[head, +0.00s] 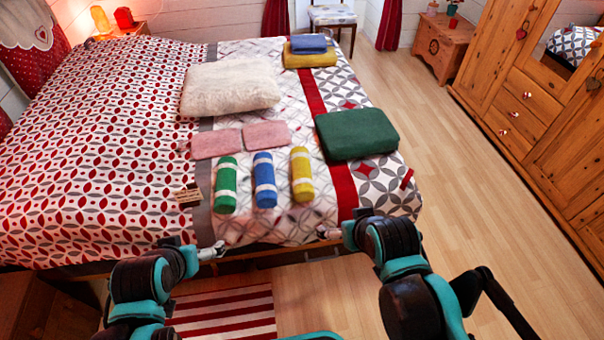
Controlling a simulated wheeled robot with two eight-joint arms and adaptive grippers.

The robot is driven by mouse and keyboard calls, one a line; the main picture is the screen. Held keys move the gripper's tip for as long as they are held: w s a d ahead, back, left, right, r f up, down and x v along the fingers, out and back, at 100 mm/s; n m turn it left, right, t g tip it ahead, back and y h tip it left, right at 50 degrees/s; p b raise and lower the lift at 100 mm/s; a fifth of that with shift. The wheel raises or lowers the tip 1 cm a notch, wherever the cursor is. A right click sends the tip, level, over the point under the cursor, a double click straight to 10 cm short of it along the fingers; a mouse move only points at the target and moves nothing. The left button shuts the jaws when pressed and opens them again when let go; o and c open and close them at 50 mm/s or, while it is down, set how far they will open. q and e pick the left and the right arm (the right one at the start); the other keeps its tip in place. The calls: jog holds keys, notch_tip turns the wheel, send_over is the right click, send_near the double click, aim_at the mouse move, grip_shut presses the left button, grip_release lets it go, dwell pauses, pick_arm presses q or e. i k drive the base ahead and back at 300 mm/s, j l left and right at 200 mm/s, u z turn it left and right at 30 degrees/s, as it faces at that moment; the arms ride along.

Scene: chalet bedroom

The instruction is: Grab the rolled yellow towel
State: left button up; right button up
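The rolled yellow towel (302,175) lies on the bed near its front edge, with a pale band around it. It is the rightmost in a row of three rolled towels, beside the blue rolled towel (265,180) and the green rolled towel (225,184). My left gripper (221,247) is at the bed's front edge, below the green roll and apart from it. My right gripper (322,233) is at the front edge, below and slightly right of the yellow roll, not touching it. Both grippers are small in view, and their finger opening is unclear.
Two pink folded cloths (240,141) lie behind the rolls, and a fluffy white cushion (230,86) lies further back. A dark green folded item (356,133) lies to the right. Folded yellow and blue towels (310,58) sit at the far edge. Wooden floor (440,170) is clear right of the bed.

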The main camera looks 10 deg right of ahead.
aim_at(303, 187)
jog(key=i+l+z, duration=0.2)
jog(key=z, duration=0.15)
jog(key=i+l+z, duration=0.2)
jog(key=z, duration=0.15)
jog(key=i+l+z, duration=0.1)
jog(key=i+z, duration=0.25)
jog(key=k, duration=0.1)
